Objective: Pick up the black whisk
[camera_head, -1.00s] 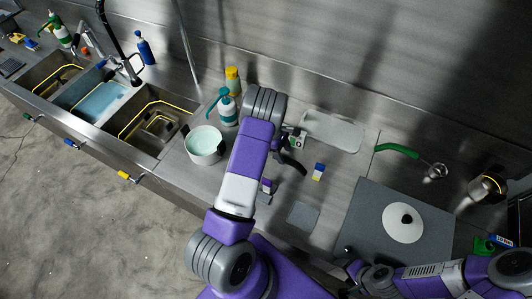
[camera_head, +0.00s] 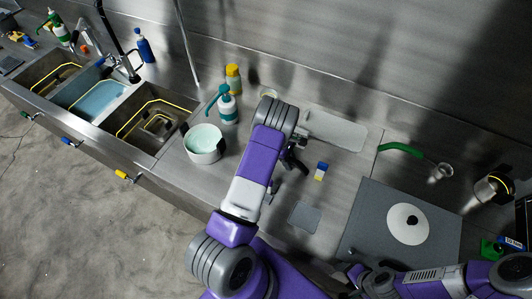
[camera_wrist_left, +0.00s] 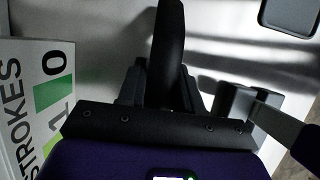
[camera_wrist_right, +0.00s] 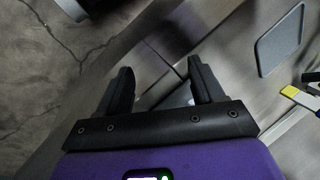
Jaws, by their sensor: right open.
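A black handle (camera_wrist_left: 168,45), which I take for the black whisk, stands between the fingers of my left gripper (camera_wrist_left: 160,88) in the left wrist view. Both fingers lie close against its sides, so the gripper appears shut on it. No whisk wires show. In the head view my left gripper (camera_head: 292,160) is over the counter, partly hidden by my own arm. My right gripper (camera_wrist_right: 160,85) is open and empty in the right wrist view. In the head view it is low at the right (camera_head: 352,274), beside the dark grey board.
A pot (camera_head: 204,157) and a teal-topped bottle (camera_head: 227,106) stand left of my left arm. A blue-yellow block (camera_head: 320,171) and a grey pad (camera_head: 304,216) lie nearby. A dark board (camera_head: 365,215) carries a white disc (camera_head: 408,222). A printed box (camera_wrist_left: 48,90) stands beside my left gripper.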

